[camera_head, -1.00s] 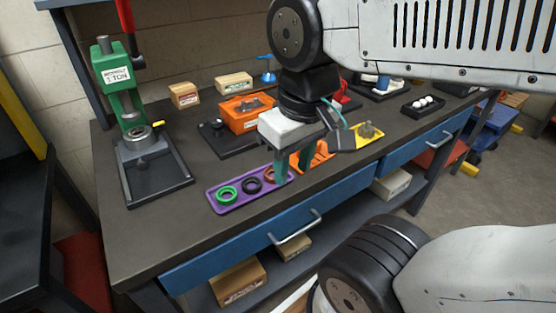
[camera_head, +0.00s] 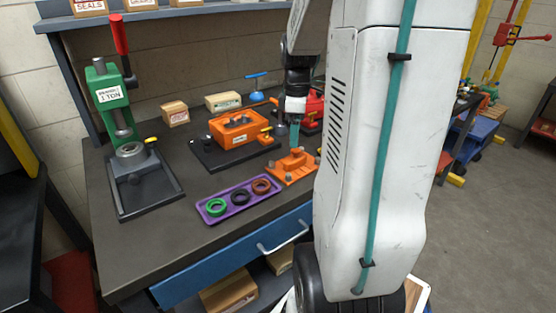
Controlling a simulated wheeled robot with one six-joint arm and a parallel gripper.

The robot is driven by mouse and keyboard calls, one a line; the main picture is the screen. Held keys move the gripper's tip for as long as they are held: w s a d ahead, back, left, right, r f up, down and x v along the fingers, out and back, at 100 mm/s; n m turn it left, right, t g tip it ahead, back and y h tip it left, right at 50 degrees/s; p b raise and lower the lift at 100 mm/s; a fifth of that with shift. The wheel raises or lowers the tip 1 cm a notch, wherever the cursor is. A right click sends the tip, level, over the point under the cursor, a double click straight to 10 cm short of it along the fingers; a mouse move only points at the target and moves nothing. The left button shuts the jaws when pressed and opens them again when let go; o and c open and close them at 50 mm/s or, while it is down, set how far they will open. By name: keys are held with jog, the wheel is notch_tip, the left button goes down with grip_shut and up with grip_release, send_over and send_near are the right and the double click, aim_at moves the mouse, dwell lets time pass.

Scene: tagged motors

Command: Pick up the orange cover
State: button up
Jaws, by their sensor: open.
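The orange cover (camera_head: 287,172), a flat piece with small grey knobs, lies on the bench top to the right of the purple tray. An orange open-topped housing (camera_head: 235,138) sits on a black base behind and left of it. My gripper (camera_head: 294,146) points down just above the cover's back part, with teal fingers seen nearly edge-on. The fingers are open, and nothing shows between them. I cannot tell whether the fingertips touch the cover. My arm hides the bench to the right.
The purple tray (camera_head: 222,215) holds green, black and brown rings. A green press (camera_head: 111,97) with a red handle stands at the left. Small boxes (camera_head: 222,101) and a red tool (camera_head: 313,106) stand at the back. Bare bench lies left of the tray.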

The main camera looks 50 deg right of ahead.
aim_at(295, 154)
jog(key=shift+s+d+f, duration=0.15)
jog(key=shift+d+f, duration=0.6)
jog(key=shift+d, duration=0.1)
jog(key=f, duration=0.4)
jog(key=a+f, duration=0.1)
jog(key=f, duration=0.2)
grip_shut()
